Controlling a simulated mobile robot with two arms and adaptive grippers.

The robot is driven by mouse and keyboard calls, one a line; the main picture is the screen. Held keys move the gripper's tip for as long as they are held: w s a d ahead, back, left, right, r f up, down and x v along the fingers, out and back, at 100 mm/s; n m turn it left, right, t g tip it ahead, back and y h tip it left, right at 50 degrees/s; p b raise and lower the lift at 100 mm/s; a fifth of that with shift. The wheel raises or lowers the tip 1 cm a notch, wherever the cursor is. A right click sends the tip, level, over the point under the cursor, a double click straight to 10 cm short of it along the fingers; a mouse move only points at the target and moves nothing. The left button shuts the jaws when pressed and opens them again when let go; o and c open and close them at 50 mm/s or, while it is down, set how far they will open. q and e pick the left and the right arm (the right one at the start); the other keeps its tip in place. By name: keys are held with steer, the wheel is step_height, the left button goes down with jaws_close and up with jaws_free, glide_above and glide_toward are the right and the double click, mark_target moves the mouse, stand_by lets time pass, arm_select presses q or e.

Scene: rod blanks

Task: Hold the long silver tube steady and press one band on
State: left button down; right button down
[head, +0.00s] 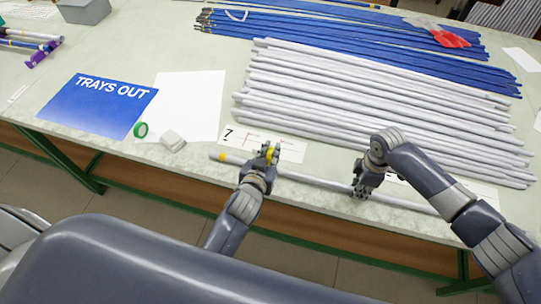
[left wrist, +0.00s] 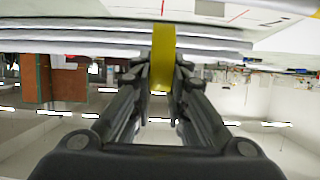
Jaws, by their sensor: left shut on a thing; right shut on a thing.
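The long silver tube (head: 315,181) lies along the table's front edge, with a yellow band (head: 222,157) around it near its left end. My left gripper (head: 268,155) is shut on another yellow band (head: 271,153), at the tube right of that first band. In the left wrist view this held band (left wrist: 163,45) stands between the fingertips and reaches across the tube. Whether it touches the tube cannot be told. My right gripper (head: 364,188) is shut on the tube further right; its fingers hide that part.
Several silver tubes (head: 380,95) lie in rows behind, with blue tubes (head: 330,40) beyond them. A white sheet with a printed line (head: 262,143) lies behind my left gripper. A blue "TRAYS OUT" sign (head: 98,107), green tape roll (head: 141,130) and small white block (head: 172,140) lie to the left.

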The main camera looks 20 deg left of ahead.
arm_select(q)
steer(key=shift+r, duration=2)
arm_select(e)
steer(key=c, duration=1.4)
jaws_free()
step_height(320, 180, up, 12)
